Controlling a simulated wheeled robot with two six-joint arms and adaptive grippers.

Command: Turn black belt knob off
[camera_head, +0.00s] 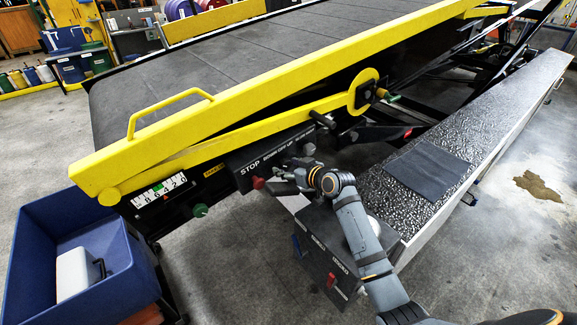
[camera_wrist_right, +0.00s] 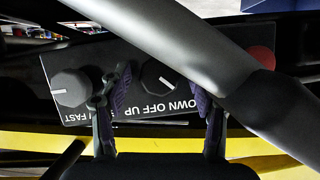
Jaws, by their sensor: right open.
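The dark control panel (camera_head: 268,160) sits under the yellow rail, with white lettering and a red stop button (camera_head: 258,183). My right gripper (camera_head: 281,178) is at the panel. In the right wrist view its fingers are open, one on each side of a black knob (camera_wrist_right: 158,74). The knob's white line slants toward the lower right, on the side of the partly hidden "DOWN" lettering, not straight at "OFF". Contact with the fingers cannot be told. A second, grey-looking knob (camera_wrist_right: 70,88) by "FAST" is left of the fingers. My left gripper is not in view.
The yellow rail (camera_head: 250,92) and dark belt (camera_head: 210,60) lie above the panel. A grey bar (camera_wrist_right: 200,45) crosses the right wrist view and partly covers the red button. A blue bin (camera_head: 40,225) stands at left. A textured ledge (camera_head: 470,130) runs along the right.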

